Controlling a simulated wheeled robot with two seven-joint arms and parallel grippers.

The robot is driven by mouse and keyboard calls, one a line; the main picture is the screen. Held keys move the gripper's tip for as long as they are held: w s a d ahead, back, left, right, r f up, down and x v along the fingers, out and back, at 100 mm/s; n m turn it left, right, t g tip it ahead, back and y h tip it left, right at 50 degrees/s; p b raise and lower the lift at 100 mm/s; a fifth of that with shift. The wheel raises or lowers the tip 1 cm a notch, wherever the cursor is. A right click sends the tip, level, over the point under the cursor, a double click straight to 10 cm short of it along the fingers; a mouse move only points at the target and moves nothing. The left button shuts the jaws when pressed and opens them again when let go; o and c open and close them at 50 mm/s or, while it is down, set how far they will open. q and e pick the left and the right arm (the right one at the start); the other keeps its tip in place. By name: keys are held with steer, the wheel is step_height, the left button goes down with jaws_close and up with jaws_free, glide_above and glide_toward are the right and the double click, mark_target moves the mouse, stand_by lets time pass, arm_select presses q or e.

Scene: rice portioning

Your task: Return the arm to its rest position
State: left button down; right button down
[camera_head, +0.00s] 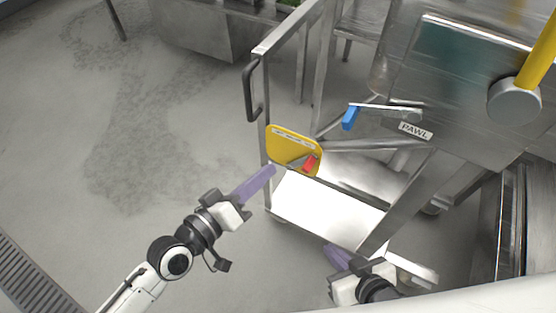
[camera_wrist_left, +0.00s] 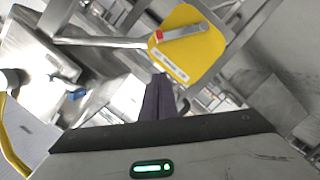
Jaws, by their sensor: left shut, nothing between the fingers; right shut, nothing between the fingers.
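My left gripper (camera_head: 257,184) has purple fingers and is shut and empty. It points up and to the right, near the lower left of the yellow board in the head view. Its closed fingers also show in the left wrist view (camera_wrist_left: 158,98), below the yellow board. My right gripper (camera_head: 338,257) is at the bottom of the head view, low by the cart's front. Its purple fingers are shut with nothing between them, and its arm is partly cut off by the frame's lower edge.
A metal cart (camera_head: 325,215) with a black handle stands ahead. Grey floor (camera_head: 60,170) is clear at left.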

arm_select(q)
steer(key=shift+v, duration=0.8)
steer(key=s+a+f+m+g+y+p, duration=0.3)
steer(key=s+a+f+y, duration=0.5)
steer(key=s+a+f, duration=0.4)
steer(key=s+a+p, duration=0.1)
steer(key=a, duration=0.1)
steer(key=shift+a+f+y, duration=0.25)
steer(key=shift+a+y, duration=0.05)
steer(key=shift+w+d, duration=0.1)
